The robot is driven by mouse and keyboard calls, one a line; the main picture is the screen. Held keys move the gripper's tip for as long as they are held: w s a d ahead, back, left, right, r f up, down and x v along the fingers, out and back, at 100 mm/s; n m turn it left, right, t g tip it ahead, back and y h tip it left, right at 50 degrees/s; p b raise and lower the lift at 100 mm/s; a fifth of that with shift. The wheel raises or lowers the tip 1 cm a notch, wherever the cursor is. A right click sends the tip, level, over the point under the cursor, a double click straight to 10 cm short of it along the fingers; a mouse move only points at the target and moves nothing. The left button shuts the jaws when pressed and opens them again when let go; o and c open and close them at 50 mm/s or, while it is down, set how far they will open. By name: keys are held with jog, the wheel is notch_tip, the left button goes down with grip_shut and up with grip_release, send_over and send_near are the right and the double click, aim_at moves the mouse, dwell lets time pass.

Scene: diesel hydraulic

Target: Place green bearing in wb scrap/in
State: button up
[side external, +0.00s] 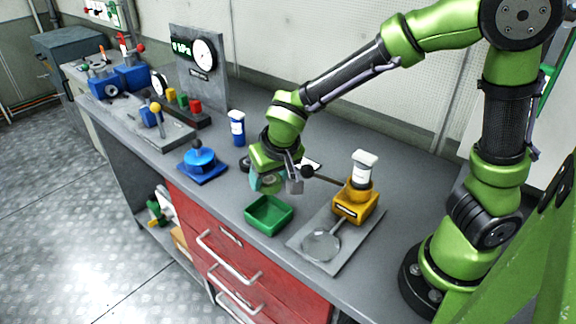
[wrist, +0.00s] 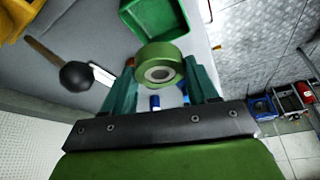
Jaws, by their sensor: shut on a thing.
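The green bearing (wrist: 160,70), a thick ring with a metal inner sleeve, sits between the fingertips of my gripper (wrist: 162,84) in the wrist view. My gripper is shut on it. In the side view my gripper (side external: 279,183) hangs above the bench, just behind and above an open green bin (side external: 268,226); the bearing cannot be made out clearly there. The same green bin shows beyond the bearing in the wrist view (wrist: 128,22). The bin looks empty, and no label on it is readable.
A blue fixture (side external: 200,162) and a blue bottle (side external: 237,128) stand left. The bin is near the bench's front edge.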

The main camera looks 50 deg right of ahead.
aim_at(267, 183)
jog(key=m, duration=0.2)
jog(key=h, duration=0.1)
jog(key=shift+w+a+f+m+g, duration=0.25)
jog(key=shift+w+f+m+g, duration=0.05)
jog(key=shift+f+m, duration=0.1)
jog(key=shift+w+d+r+m+h, duration=0.1)
jog(key=shift+m+h, duration=0.3)
jog(key=shift+m, duration=0.6)
notch_tip(267, 183, down, 3)
jog(key=shift+f+g, duration=0.2)
jog(key=shift+g, duration=0.1)
jog(key=shift+f, duration=2.25)
jog(key=shift+f, duration=0.25)
